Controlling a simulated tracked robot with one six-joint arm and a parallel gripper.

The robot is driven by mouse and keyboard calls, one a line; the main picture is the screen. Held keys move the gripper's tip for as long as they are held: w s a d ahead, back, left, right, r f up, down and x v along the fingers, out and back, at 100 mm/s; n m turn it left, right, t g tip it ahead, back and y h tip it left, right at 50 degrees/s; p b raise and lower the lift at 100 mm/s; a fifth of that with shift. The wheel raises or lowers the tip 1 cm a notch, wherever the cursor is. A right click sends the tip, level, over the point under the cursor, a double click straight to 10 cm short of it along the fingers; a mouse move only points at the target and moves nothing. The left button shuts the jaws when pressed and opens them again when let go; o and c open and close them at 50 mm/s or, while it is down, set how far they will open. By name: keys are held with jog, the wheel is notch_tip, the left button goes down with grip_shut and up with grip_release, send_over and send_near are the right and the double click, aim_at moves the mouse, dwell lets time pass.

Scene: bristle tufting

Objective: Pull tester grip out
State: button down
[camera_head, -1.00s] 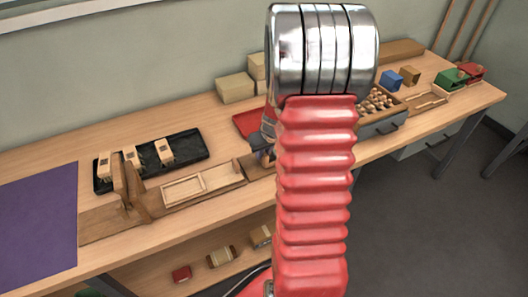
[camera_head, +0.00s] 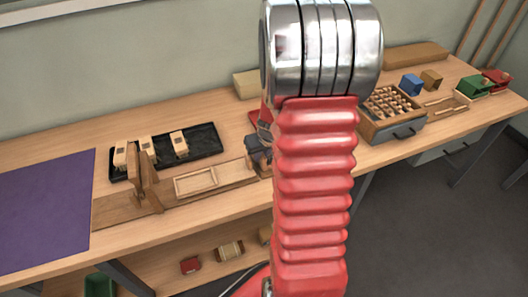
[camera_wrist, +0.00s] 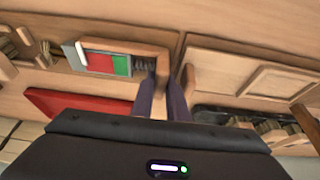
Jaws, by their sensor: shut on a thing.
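The wooden tester (camera_wrist: 140,47) shows in the wrist view, with a red and green scale (camera_wrist: 108,64) and a small dark coil at its right end. My gripper (camera_wrist: 161,82) has its two dark fingers at that right end, shut on the tester grip (camera_wrist: 161,76), which is mostly hidden between them. A wooden upright (camera_wrist: 188,77) stands just right of the fingers. In the head view my gripper (camera_head: 257,148) shows only partly at the left edge of my red arm, which hides the tester.
A wooden fixture (camera_head: 225,187) with a shallow frame lies left of my gripper. Behind it is a black tray (camera_head: 205,140) with several brush blocks. A red tray (camera_wrist: 85,103) lies beside the tester. A drawer box (camera_head: 378,130) stands to the right. The purple mat (camera_head: 45,205) is clear.

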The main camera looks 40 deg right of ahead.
jog(key=shift+s+d, duration=0.1)
jog(key=c, duration=1.7)
grip_release()
jog(key=shift+r, duration=0.1)
jog(key=shift+v, duration=6.8)
